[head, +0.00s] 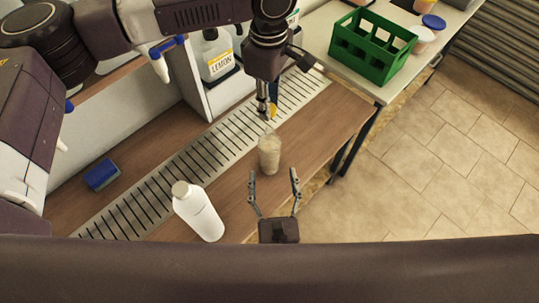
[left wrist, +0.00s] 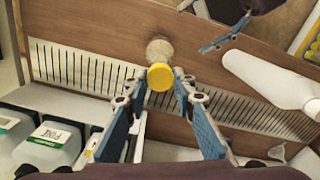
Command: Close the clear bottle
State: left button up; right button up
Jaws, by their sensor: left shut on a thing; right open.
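My left gripper (head: 268,108) is shut on this cap, which shows as a small yellow patch in the head view. The cap is close to the bottle's top; I cannot tell whether they touch. My right gripper (head: 273,176) is open and empty, on the near side of the bottle, its fingers pointing toward it.
A white bottle (head: 198,211) stands at the left on the counter. A blue sponge (head: 102,174) lies farther left. A green crate (head: 343,52) is on the back-right table. The counter right of the clear bottle is free.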

aim_at(270, 143)
pick_arm(q)
jog(key=shift+o, duration=0.2)
pick_arm(e)
jog(key=w, duration=0.7)
jog(key=w+a, duration=0.1)
jog(key=w, duration=0.3)
jog(key=shift+c, duration=0.5)
jog(key=c, duration=1.7)
pick_arm(q)
jog(key=shift+f, duration=2.5)
jog(key=shift+f, duration=0.9)
jog(key=shift+f, duration=0.6)
pick_arm(e)
grip_shut()
